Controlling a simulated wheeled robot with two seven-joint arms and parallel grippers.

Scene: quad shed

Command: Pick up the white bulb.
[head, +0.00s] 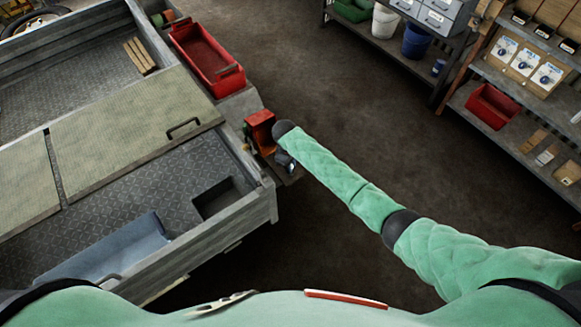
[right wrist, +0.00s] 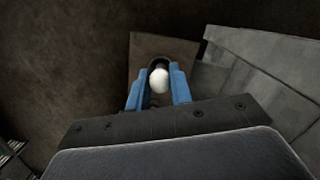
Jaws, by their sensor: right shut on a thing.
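The white bulb (right wrist: 159,80) shows in the right wrist view, between the two blue fingers of my right gripper (right wrist: 159,88). The fingers are shut on it, one on each side. Behind it is a brown flat surface (right wrist: 160,45) with a dark round shape around the bulb's far side; whether the bulb touches it I cannot tell. In the head view my right gripper (head: 287,160) is at the corner of the grey cart bed, by a small orange-red part (head: 260,130). The bulb is hidden there by my arm. My left gripper is out of view.
Shelves (head: 520,85) with boxes and a red bin (head: 492,105) stand at the right. The floor (head: 330,85) between is clear.

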